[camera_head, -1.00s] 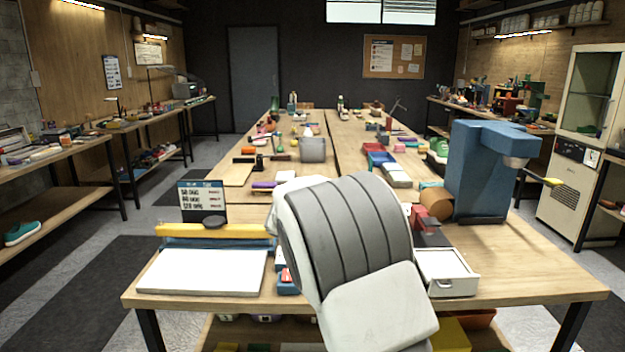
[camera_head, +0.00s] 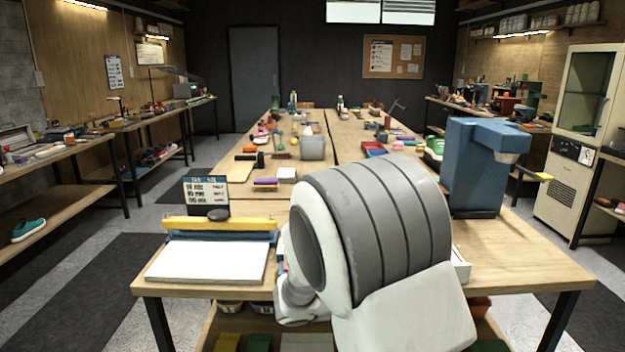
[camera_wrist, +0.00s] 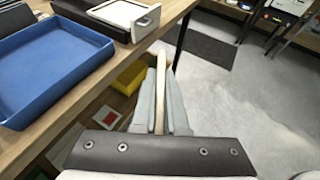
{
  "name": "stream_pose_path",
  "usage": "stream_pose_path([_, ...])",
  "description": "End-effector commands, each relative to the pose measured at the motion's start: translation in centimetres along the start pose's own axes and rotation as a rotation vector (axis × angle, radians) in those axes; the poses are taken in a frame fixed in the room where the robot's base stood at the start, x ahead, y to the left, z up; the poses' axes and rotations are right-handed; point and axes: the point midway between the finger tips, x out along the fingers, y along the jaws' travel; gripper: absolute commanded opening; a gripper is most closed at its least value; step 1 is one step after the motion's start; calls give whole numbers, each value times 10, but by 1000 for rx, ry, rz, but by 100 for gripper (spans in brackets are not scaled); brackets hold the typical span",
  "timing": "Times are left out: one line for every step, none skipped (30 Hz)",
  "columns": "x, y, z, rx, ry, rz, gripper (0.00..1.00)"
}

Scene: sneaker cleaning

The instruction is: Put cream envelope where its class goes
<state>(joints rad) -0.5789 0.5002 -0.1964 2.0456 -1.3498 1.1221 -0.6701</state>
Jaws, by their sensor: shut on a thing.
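My gripper (camera_wrist: 159,102) points away in the wrist view, with its two grey fingers close on either side of a thin cream envelope (camera_wrist: 161,65). The envelope is seen edge-on and stands upright between the fingers. It is held beside the table's front edge, over the lower shelf and floor. In the head view my own arm hides the gripper and the envelope.
The wrist view shows a blue tray (camera_wrist: 45,62) and a white drawer unit (camera_wrist: 122,14) on the table. A yellow bin (camera_wrist: 131,76) sits below. A blue machine (camera_head: 474,170) stands at the table's right. A price sign (camera_head: 206,192) stands at left.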

Motion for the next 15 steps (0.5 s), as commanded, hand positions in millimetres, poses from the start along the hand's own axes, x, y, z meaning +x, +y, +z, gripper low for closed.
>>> stream_pose_path([-1,-5,-13,-26,1,41,0])
stream_pose_path([-2,-7,-20,-36,1,65,0])
stream_pose_path([-3,-10,-29,-48,1,95,0])
stream_pose_path([-4,-12,-36,-58,2,118,0])
stream_pose_path([-5,-15,-43,-68,1,139,0])
stream_pose_path([-6,-19,-52,-80,1,166,0])
stream_pose_path([-10,-18,-41,-73,0,167,0])
stream_pose_path([-11,-16,-36,-71,0,165,0])
stream_pose_path([-13,-16,-33,-69,0,164,0])
stream_pose_path([-14,-15,-30,-69,0,164,0])
stream_pose_path([-15,-15,-28,-69,0,163,0])
stream_pose_path([-16,-15,-24,-70,0,162,0])
stream_pose_path([-17,-15,-22,-69,0,162,0])
stream_pose_path([-18,-15,-19,-68,0,162,0])
stream_pose_path([-20,-15,-16,-70,0,161,0])
